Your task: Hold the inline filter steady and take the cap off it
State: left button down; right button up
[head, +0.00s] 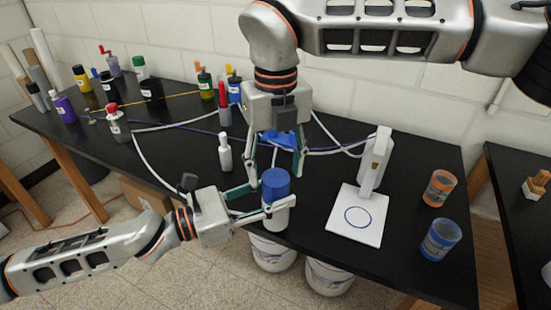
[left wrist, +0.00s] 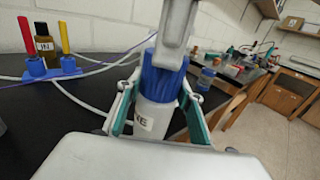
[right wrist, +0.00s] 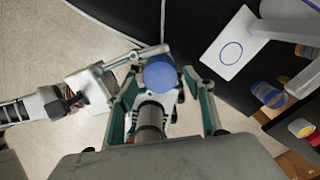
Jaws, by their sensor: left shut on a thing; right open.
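The inline filter has a white body (left wrist: 155,117) with a dark-lettered label and a ribbed blue cap (head: 276,183) on top. It is upright at the front edge of the black table. My left gripper (head: 268,205) comes from the left and is shut on the white body below the cap. My right gripper (right wrist: 168,72) is above, pointing down and open, with its fingers on either side of the blue cap (right wrist: 160,76). Whether a right finger touches the cap cannot be told. The filter's base is partly hidden.
A white stand with a blue ring on its plate (head: 345,228) is right of the filter. Orange (head: 439,187) and blue (head: 440,239) jars stand further right. A small white bottle (head: 225,152) is close behind my left gripper. Tubes cross the table behind.

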aim_at(276, 177)
jog(key=shift+f, duration=2.45)
jog(key=c, duration=1.2)
jog(key=shift+o, duration=0.3)
jog(key=shift+n, duration=1.7)
jog(key=o, duration=1.2)
jog(key=shift+r, duration=0.1)
jog(key=shift+r, duration=2.2)
